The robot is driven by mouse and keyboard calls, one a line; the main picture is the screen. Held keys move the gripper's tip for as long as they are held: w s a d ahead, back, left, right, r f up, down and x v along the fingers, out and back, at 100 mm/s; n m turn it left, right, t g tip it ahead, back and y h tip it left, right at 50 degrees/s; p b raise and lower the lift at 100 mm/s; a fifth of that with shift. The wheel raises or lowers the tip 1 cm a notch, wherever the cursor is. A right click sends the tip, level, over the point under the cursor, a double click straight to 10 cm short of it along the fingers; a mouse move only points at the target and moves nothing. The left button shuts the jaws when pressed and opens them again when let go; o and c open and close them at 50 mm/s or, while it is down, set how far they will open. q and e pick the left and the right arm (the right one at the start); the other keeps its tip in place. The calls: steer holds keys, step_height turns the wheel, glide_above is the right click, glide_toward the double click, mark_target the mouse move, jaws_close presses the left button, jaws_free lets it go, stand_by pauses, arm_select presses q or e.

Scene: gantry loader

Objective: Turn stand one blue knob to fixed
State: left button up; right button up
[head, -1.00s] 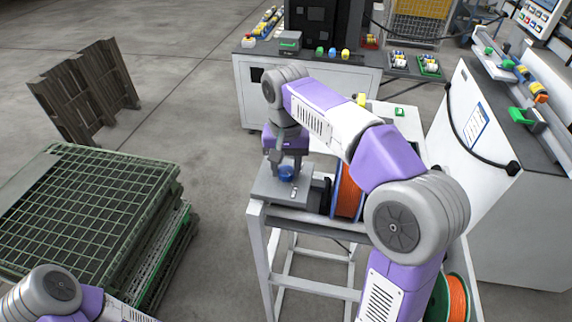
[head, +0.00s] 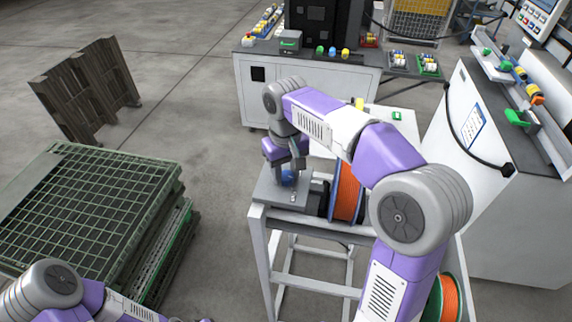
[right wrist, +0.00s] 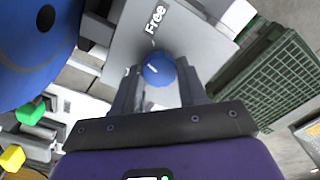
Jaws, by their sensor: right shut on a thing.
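The blue knob (head: 289,175) sits on the grey plate (head: 266,190) of the stand. In the right wrist view the knob (right wrist: 163,68) is round, with a short white line left of its middle. The word Free (right wrist: 155,18) is printed on the plate above it; part of another white marking shows beside the left finger. My right gripper (head: 287,170) points down at the plate, its fingers on either side of the knob and shut on it. My left arm shows at the bottom left of the head view; its gripper is out of the picture.
An orange reel (head: 348,192) stands close right of the plate. Green mesh crates (head: 60,230) are stacked to the left, with a wooden pallet (head: 85,90) behind. White cabinets (head: 345,85) stand behind and to the right. Floor is clear between crates and stand.

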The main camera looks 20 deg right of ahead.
mark_target(285, 175)
steer(key=n+p, duration=0.3)
steer(key=n, duration=0.3)
steer(key=shift+r, duration=0.1)
steer(key=n+p, duration=0.2)
steer(key=n, duration=0.4)
stand_by(0.5)
steer(key=o, duration=1.1)
steer(key=shift+c, duration=0.2)
step_height(285, 175, up, 8)
steer(key=shift+f+p, duration=0.25)
steer(key=shift+p, duration=0.05)
